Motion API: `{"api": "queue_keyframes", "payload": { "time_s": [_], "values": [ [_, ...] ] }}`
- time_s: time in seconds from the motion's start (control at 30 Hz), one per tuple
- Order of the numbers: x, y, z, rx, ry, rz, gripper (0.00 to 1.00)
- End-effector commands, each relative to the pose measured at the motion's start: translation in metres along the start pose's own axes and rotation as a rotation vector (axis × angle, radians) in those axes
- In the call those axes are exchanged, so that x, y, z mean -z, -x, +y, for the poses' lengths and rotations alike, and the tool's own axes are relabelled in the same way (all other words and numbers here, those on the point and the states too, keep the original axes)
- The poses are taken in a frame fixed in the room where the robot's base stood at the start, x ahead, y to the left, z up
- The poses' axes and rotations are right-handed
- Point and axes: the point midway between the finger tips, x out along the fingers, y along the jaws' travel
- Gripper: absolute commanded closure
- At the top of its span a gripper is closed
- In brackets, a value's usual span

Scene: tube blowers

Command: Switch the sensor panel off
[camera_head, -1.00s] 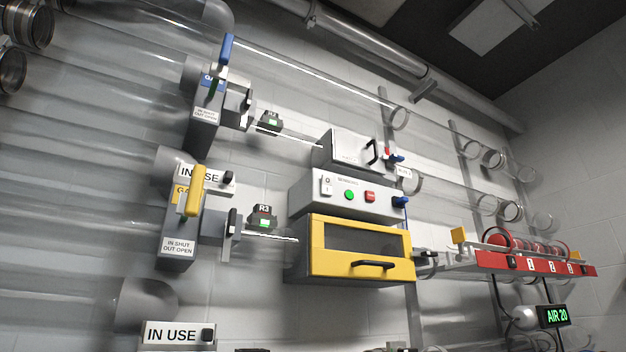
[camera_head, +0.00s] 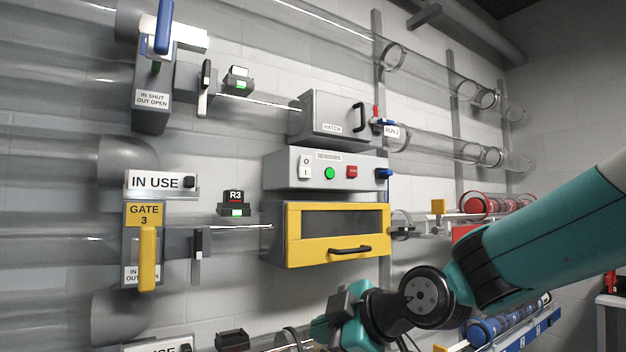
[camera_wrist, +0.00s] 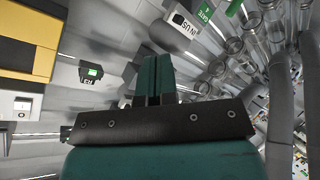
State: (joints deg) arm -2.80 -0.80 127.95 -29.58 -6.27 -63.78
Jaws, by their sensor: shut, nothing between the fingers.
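The sensor panel (camera_head: 272,172) is a white-grey box on the wall between the grey hatch box and the yellow drawer box. Its front has a white rocker switch (camera_head: 305,167) marked 0 above I, a bright green button (camera_head: 329,173) and a red button (camera_head: 352,171). I cannot tell which side of the rocker is pressed. In the wrist view, a white box front with a small switch (camera_wrist: 22,104) shows at the left edge. My gripper (camera_wrist: 155,62) has its teal fingers together and empty. In the head view it is low, below the yellow box, and apart from the panel.
The yellow box (camera_head: 295,245) with a black handle is under the panel; the hatch box (camera_head: 335,128) is above. A blue knob (camera_head: 384,173) sticks out at the panel's right. Gate 3's yellow lever (camera_head: 147,258) and clear tubes are at left. A red rack (camera_head: 465,232) is behind my arm.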

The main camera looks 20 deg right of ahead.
Motion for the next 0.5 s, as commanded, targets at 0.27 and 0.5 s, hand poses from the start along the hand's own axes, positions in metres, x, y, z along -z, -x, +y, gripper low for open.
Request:
{"api": "queue_keyframes", "payload": {
  "time_s": [0.27, 0.5],
  "values": [
    [0.073, 0.05, 0.192, -0.396, 0.431, 0.019, 1.0],
    [0.093, 0.08, 0.273, -0.613, 0.664, -0.048, 1.0]
  ]
}}
